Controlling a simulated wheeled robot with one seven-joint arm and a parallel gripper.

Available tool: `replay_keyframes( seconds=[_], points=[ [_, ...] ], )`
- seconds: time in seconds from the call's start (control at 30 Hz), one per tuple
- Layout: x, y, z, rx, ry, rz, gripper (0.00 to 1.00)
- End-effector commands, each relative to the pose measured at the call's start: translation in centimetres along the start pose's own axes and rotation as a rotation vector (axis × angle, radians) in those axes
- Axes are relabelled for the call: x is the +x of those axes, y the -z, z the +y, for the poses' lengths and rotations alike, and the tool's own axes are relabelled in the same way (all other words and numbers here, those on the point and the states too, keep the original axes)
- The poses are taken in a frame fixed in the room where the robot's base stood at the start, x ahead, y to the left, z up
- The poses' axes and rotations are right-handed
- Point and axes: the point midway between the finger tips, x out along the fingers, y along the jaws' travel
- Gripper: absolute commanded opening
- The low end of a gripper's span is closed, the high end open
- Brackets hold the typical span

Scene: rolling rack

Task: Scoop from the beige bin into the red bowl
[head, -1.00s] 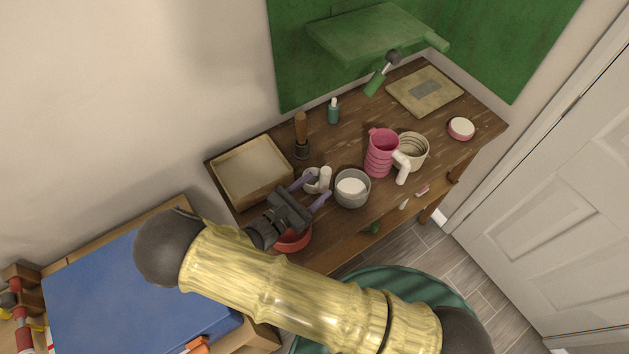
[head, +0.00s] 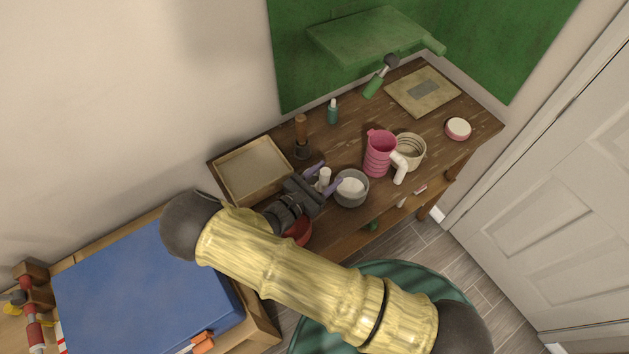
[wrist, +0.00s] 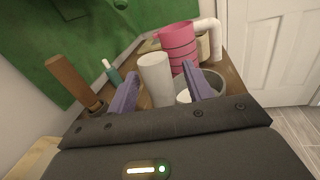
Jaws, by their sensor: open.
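My gripper (head: 328,175) is open, its purple fingers pointing across the table. A white upright cylinder (wrist: 155,80) shows between the fingertips in the wrist view; I cannot tell whether it is inside the jaws or just beyond, or whether it is part of a scoop. The red bowl (head: 300,231) is partly hidden under my gripper and arm. A beige ribbed round container (head: 416,149) stands behind a pink ribbed cup (head: 379,152) with a white handle. A shallow tan rectangular tray (head: 228,188) is at the table's left end. I cannot tell which is the beige bin.
A grey bowl (head: 351,201) with white contents is close to the right finger. A wooden-handled tool (head: 301,134) stands upright by the tray, and a small teal bottle (head: 332,113) behind. The wooden table's (head: 352,125) back middle is clear.

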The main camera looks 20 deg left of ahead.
Motion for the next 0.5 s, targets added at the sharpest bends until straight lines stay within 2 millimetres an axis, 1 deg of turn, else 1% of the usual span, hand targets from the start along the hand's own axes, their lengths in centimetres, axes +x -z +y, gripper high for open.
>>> replay_keyframes(
  seconds=[0.07, 0.17, 0.2, 0.33, 0.5],
  points=[
    [-0.01, -0.01, 0.0, 0.0, 0.0, 0.0, 0.51],
    [-0.01, -0.01, 0.0, 0.0, 0.0, 0.0, 0.33],
    [-0.01, -0.02, 0.0, 0.0, 0.0, 0.0, 0.26],
    [-0.02, -0.02, 0.01, 0.0, 0.0, 0.0, 0.0],
    [-0.01, -0.04, 0.01, 0.001, 0.0, -0.001, 0.0]
  ],
)
